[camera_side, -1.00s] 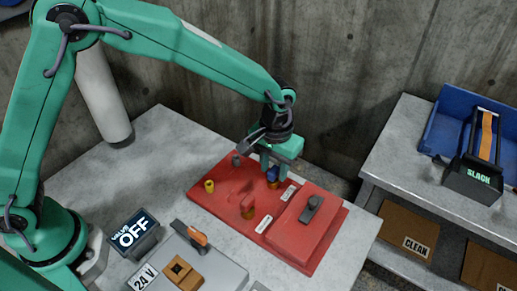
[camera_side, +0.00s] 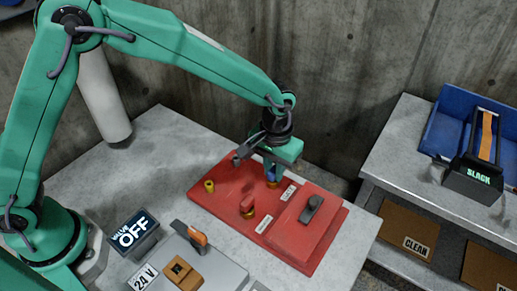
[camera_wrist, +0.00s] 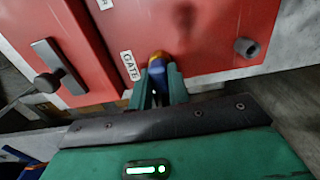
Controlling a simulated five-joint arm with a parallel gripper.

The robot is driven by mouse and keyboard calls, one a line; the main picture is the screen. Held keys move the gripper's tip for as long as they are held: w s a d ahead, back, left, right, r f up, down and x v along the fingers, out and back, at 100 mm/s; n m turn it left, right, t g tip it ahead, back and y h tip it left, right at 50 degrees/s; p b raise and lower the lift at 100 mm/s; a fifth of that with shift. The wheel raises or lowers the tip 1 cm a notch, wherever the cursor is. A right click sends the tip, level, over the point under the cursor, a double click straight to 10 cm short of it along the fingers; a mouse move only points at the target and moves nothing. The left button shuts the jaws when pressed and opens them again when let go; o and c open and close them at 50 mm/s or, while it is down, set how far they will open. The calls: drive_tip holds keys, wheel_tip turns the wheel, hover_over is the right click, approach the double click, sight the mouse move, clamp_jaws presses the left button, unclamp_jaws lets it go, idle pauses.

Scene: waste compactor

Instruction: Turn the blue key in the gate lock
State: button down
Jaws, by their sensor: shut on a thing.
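The blue key (camera_wrist: 157,71) stands in a yellow gate lock (camera_side: 272,184) on the red panel (camera_side: 222,196). A white label reading GATE (camera_wrist: 130,66) is beside it in the wrist view. My gripper (camera_side: 272,171) is over the lock, and its green fingers (camera_wrist: 160,85) are shut on the blue key, one on each side. In the side view the gripper hides most of the key. How far the key is turned I cannot tell.
A red key (camera_side: 247,204) stands in another lock on the panel, with a yellow ring (camera_side: 209,186) to its left. A raised red box with a dark handle (camera_side: 311,208) is at the right. A grey box with an orange-tipped lever (camera_side: 196,237) and a VALVE OFF display (camera_side: 133,233) stand in front.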

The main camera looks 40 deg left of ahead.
drive_tip(key=shift+n, duration=0.3)
drive_tip(key=shift+n, duration=2)
drive_tip(key=shift+f, duration=0.1)
drive_tip(key=shift+n, duration=0.3)
drive_tip(key=n, duration=0.3)
drive_tip(key=shift+n, duration=0.5)
drive_tip(key=n, duration=0.4)
drive_tip(key=shift+n, duration=0.3)
